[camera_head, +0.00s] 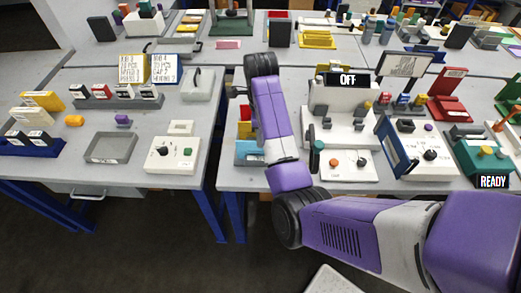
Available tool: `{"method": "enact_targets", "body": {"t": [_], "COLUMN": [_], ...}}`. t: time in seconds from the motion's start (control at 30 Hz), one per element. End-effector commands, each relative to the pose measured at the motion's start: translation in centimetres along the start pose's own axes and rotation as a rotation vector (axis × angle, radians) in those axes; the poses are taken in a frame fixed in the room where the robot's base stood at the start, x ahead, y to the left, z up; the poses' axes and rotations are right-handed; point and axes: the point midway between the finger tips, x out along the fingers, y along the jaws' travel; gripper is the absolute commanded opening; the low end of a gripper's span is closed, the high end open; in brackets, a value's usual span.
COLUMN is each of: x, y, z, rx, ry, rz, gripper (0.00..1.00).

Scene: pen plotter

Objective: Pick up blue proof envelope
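A light blue flat piece (247,154) lies near the front left edge of the right-hand table. It may be the blue proof envelope, but it is small and my arm partly covers it. Red and yellow pieces (245,122) stand just behind it. My purple and white arm reaches in from the lower right and bends up over this spot. My gripper (238,91) seems to be the small dark part at the arm's far end, above and behind the blue piece. Its fingers are too small and hidden to read, and I see nothing clearly held.
A white machine (340,128) marked OFF and a white control box (346,165) stand right of my arm. A dark blue upright panel (397,150) and a green READY device (480,155) are farther right. A gap separates this table from the left one.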

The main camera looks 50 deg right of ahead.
Motion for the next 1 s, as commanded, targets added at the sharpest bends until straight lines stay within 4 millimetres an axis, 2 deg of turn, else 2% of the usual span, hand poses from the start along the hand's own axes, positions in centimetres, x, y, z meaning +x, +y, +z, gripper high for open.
{"method": "enact_targets", "body": {"t": [0.27,0.5,0.63,0.83,0.87,1.0], "x": [2.8,6.2,7.0,7.1,7.1,7.1], "y": [-0.1,-0.3,-0.3,-0.4,-0.4,-0.4], "z": [0.0,0.0,0.1,0.1,0.1,0.1], "rx": [-0.002,-0.002,-0.003,-0.003,-0.003,-0.003], "ry": [0.001,0.001,-0.001,-0.001,-0.001,-0.001], "rz": [0.003,0.001,-0.001,-0.002,-0.002,-0.002], "gripper": [0.3,0.3,0.3,0.3,0.28,0.01]}}
